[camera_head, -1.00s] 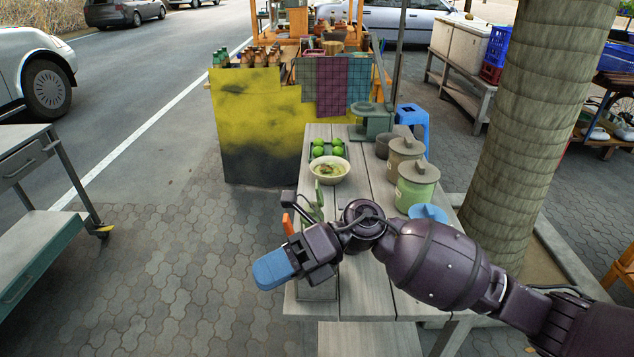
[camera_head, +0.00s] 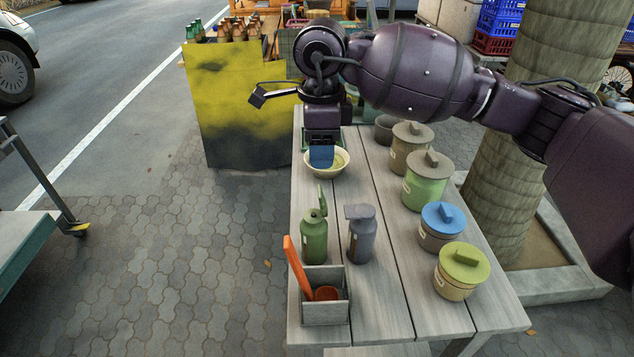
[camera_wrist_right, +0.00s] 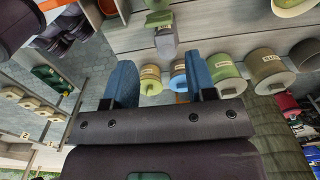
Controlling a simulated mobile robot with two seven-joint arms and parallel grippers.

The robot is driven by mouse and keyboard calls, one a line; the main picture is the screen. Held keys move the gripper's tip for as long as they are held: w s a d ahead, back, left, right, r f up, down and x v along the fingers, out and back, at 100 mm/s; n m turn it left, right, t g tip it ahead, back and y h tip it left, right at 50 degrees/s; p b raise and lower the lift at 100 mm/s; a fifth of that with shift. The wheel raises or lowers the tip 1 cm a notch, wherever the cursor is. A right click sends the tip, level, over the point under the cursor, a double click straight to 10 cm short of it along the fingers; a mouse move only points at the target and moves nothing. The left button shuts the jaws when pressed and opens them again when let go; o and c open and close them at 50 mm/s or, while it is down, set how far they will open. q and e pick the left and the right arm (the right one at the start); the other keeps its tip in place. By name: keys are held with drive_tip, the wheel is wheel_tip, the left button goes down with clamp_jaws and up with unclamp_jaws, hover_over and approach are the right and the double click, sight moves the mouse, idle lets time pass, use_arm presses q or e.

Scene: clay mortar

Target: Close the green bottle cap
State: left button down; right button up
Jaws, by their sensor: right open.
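The green bottle (camera_head: 314,241) stands upright on the wooden table, left of a grey bottle (camera_head: 361,239). Its green cap (camera_head: 322,196) is hinged up and stands open above the bottle top. My right gripper (camera_head: 321,157) is beyond the bottles, over the bowl, pointing down with blue fingertips. In the right wrist view its two blue fingers (camera_wrist_right: 160,82) are apart with nothing held between them. That view also shows the green bottle (camera_wrist_right: 158,18) and the grey bottle (camera_wrist_right: 166,42) ahead of the fingers. My left gripper is not in view.
A grey box (camera_head: 325,309) with an orange utensil (camera_head: 296,262) stands in front of the green bottle. A pale bowl (camera_head: 341,166) lies under my right gripper. Several lidded jars, including a blue-lidded one (camera_head: 440,228), line the right side. The table middle (camera_head: 385,300) is clear.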

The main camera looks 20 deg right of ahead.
sight(320, 190)
wheel_tip(320, 190, down, 10)
drive_tip(key=shift+s+r+b, duration=0.1)
drive_tip(key=shift+r+b, duration=0.1)
drive_tip(key=shift+b, duration=0.3)
drive_tip(key=c, duration=0.9)
